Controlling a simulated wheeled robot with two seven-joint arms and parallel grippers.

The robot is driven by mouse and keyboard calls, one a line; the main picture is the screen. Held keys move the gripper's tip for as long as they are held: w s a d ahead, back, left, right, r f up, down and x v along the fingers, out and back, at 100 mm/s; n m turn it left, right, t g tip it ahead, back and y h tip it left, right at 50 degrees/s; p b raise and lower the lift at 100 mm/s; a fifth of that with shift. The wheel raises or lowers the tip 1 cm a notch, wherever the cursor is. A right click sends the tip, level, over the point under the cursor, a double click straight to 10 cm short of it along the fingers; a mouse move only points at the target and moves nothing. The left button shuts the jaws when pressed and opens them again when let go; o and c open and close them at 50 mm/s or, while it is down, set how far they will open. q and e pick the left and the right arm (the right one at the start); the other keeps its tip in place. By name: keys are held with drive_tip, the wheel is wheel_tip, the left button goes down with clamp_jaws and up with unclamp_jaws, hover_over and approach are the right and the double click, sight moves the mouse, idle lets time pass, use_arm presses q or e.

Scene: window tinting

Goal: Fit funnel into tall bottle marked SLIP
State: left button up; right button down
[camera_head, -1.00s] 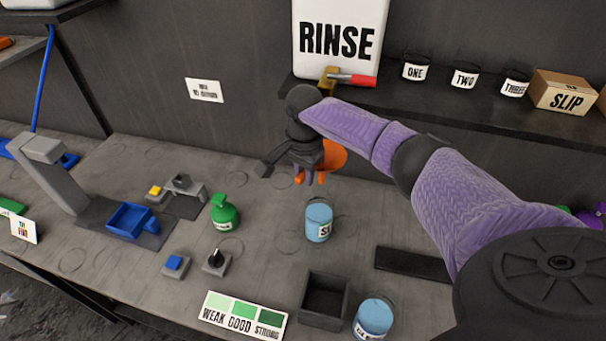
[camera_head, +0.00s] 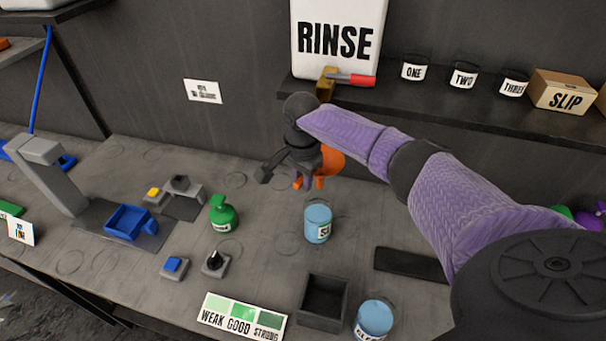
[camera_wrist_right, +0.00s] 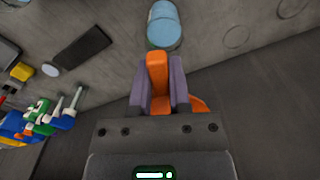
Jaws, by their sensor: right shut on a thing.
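The orange funnel (camera_head: 332,160) is in my right gripper (camera_head: 304,180), whose purple fingers are shut on it above the back of the bench. In the right wrist view the funnel (camera_wrist_right: 158,72) shows between the two fingers. A light blue bottle (camera_head: 318,222) with a label partly readable as "SL" stands upright on the bench, in front of and below the funnel. It also shows in the right wrist view (camera_wrist_right: 164,24), just beyond the funnel. The funnel and this bottle are apart. My left gripper is not in view.
A second blue bottle (camera_head: 375,317) stands near the front edge, beside an open black box (camera_head: 323,301). A green bottle (camera_head: 223,213) stands to the left. A dark shelf (camera_head: 440,108) with a RINSE container (camera_head: 337,40) and a SLIP box (camera_head: 563,91) hangs behind.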

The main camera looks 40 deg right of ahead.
drive_tip(key=shift+f+p, duration=0.15)
drive_tip(key=shift+p, duration=0.15)
idle(0.5)
drive_tip(key=shift+f, duration=0.25)
wheel_tip(320, 180, down, 4)
drive_tip(key=shift+f+b, duration=0.1)
drive_tip(key=shift+b, duration=1.05)
idle(0.4)
drive_tip(key=shift+c, duration=2.4)
unclamp_jaws()
wheel_tip(320, 180, up, 10)
drive_tip(key=shift+r+p, duration=0.1)
drive_tip(key=shift+p, duration=0.65)
